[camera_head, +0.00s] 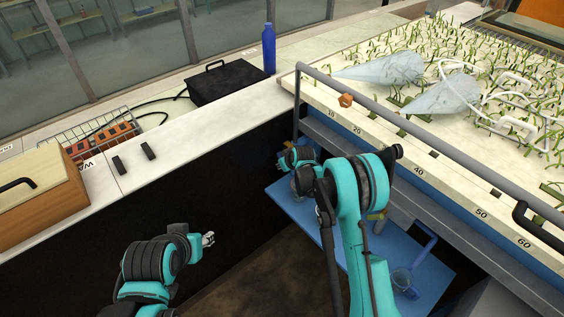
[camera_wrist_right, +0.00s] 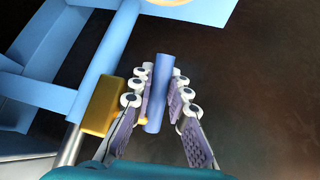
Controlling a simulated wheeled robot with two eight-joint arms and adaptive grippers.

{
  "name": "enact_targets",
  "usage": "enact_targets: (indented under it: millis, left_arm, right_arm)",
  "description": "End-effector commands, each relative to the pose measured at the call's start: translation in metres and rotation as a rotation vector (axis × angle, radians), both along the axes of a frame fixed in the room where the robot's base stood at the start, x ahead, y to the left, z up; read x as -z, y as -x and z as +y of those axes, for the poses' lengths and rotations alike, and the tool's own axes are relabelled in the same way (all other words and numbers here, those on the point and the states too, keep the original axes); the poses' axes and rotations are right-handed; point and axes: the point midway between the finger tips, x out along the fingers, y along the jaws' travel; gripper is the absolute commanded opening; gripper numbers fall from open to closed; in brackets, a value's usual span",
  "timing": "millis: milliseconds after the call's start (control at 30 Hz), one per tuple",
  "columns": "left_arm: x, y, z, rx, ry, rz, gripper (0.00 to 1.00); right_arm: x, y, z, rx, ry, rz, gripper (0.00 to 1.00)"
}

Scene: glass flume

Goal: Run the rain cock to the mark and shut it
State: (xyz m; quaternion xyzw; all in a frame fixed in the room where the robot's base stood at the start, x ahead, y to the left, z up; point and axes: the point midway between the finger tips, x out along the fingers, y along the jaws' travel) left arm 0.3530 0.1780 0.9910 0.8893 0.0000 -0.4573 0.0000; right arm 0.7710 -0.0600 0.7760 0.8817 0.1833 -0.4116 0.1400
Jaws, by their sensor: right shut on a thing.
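In the right wrist view my right gripper (camera_wrist_right: 160,98) is shut on a blue cylindrical handle (camera_wrist_right: 160,80), with a pad on each side of it. Just left of the handle is a yellow, brass-like block (camera_wrist_right: 103,105) on a blue pipe, which looks like the cock's body. How far the cock is turned, and any water or mark, I cannot make out. In the head view my right gripper (camera_head: 289,160) is by the flume's near left corner, small and partly hidden by my arm. My left gripper (camera_head: 208,239) is in the air at lower left, apart from everything; its jaws are too small to read.
The flume bed (camera_head: 440,150) holds green shoots, two pale cones and a numbered edge under a grey rail (camera_head: 400,122). A black box (camera_head: 228,82) and blue bottle (camera_head: 269,48) stand on the left counter.

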Motion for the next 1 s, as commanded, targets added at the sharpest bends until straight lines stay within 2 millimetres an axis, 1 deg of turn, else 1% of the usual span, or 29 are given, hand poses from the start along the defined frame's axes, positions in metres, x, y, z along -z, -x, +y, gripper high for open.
enact_targets:
  millis: [267,733,767,800,1000]
  left_arm:
    - [-0.0057,0.0001,0.0,0.0,0.0,0.0,0.4]
    - [-0.0061,0.0001,0.0,0.0,0.0,0.0,0.4]
    - [-0.0061,0.0001,0.0,0.0,0.0,0.0,0.4]
    - [-0.0061,0.0001,0.0,0.0,0.0,0.0,0.4]
    - [-0.0062,0.0,0.0,0.0,0.0,0.0,0.4]
  right_arm:
    - [-0.0019,0.0023,-0.0017,-0.001,0.054,0.076,0.0]
    - [-0.0014,0.0029,-0.0021,-0.001,0.064,0.09,0.0]
    - [-0.0014,0.0029,-0.0021,-0.001,0.064,0.09,0.18]
    - [-0.0015,0.0029,-0.002,-0.001,0.064,0.09,0.26]
    - [-0.0017,0.0027,-0.0021,-0.001,0.064,0.089,0.26]
